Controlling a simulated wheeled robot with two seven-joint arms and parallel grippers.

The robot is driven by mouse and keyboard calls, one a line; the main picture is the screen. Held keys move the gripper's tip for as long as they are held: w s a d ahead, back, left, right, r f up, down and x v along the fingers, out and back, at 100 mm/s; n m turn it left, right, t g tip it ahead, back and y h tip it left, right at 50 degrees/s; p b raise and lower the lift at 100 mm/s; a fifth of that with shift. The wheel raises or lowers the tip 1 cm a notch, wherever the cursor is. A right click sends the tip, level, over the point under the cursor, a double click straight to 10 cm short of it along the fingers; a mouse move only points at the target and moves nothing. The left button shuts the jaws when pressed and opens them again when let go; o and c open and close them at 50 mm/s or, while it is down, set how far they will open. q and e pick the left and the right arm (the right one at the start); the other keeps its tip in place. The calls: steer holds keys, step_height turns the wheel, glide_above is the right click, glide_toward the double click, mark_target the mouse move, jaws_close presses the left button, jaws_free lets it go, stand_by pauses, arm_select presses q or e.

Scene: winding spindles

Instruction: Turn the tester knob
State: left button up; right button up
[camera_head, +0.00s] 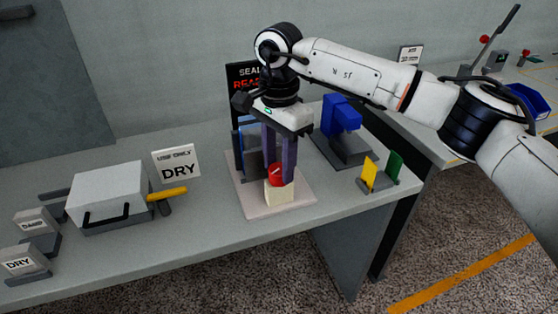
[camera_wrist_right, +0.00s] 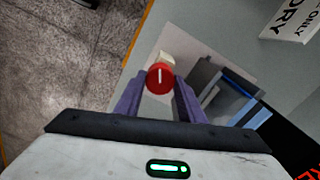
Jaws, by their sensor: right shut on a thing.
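The red tester knob (camera_head: 276,176) sits on a cream block on a pale base plate (camera_head: 302,199). A white mark shows on its face, and it also shows in the right wrist view (camera_wrist_right: 160,78). My right gripper (camera_head: 278,172) reaches down from above, with its two purple fingers on either side of the knob. It is shut on the knob. In the wrist view the fingertips (camera_wrist_right: 161,88) lie at the knob's edges. The white mark there runs nearly along the picture's vertical. My left gripper is not in view.
A dark panel with partly hidden text (camera_head: 242,76) stands behind the tester. A blue device (camera_head: 341,113) and yellow and green flags (camera_head: 369,174) are to the right. A white box (camera_head: 107,192) and DRY signs (camera_head: 177,164) stand left. The table's front strip is clear.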

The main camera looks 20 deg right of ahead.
steer(key=m, duration=0.4)
steer(key=shift+w+r+m, duration=0.1)
steer(key=shift+m, duration=0.2)
steer(key=m, duration=0.5)
steer(key=shift+p, duration=0.3)
steer(key=m, duration=1.6)
steer(key=shift+m+p, duration=0.3)
steer(key=shift+m, duration=0.1)
steer(key=m, duration=1)
steer(key=shift+p, duration=0.35)
steer(key=m, duration=0.5)
